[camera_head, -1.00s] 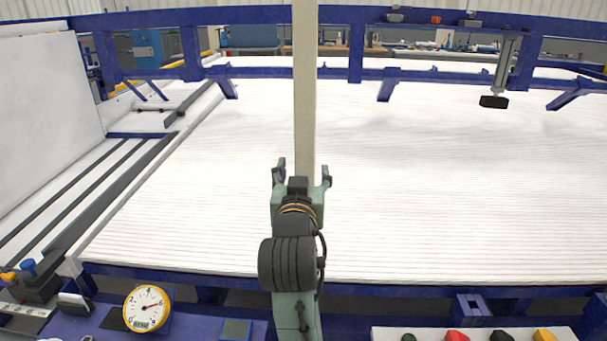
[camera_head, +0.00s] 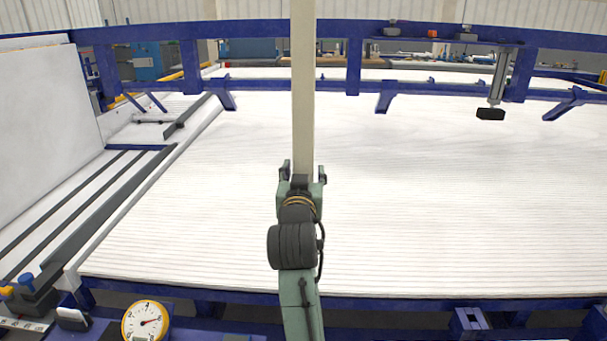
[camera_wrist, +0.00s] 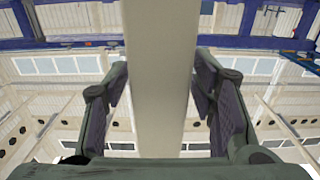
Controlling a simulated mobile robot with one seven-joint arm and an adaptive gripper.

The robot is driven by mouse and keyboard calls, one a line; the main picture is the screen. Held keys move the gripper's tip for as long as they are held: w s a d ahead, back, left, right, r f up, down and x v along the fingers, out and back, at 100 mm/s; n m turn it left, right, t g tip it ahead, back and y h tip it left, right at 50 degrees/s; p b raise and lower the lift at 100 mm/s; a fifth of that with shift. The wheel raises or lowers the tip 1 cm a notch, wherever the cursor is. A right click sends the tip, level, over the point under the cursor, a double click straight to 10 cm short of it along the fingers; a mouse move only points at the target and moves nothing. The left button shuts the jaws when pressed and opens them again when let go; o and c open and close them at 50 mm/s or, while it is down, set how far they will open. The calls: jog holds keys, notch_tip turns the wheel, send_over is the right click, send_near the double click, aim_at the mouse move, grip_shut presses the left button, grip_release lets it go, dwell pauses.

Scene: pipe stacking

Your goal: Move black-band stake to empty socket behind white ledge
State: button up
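My gripper (camera_head: 304,170) is in the middle of the head view, pointing away from me. A long pale beige stake (camera_head: 303,80) stands between its fingers and runs up out of the top of the picture. In the wrist view the stake (camera_wrist: 160,80) passes between the two dark finger pads, which lie against its sides. My gripper is shut on it. No black band shows on the visible part of the stake. Its far ends are out of view. I cannot make out an empty socket or surely identify the white ledge.
A wide white ribbed bed (camera_head: 430,190) lies beyond my gripper, framed by blue beams (camera_head: 200,85). A white panel (camera_head: 45,130) stands at the left. A yellow-rimmed gauge (camera_head: 145,321) is at the lower left. A black block (camera_head: 490,114) hangs at the upper right.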

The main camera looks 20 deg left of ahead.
aim_at(303, 77)
grip_shut()
dwell(0.4)
jog(key=shift+r, duration=0.1)
dwell(0.3)
notch_tip(303, 77, up, 9)
jog(key=p, duration=0.8)
jog(key=shift+r, duration=5.9)
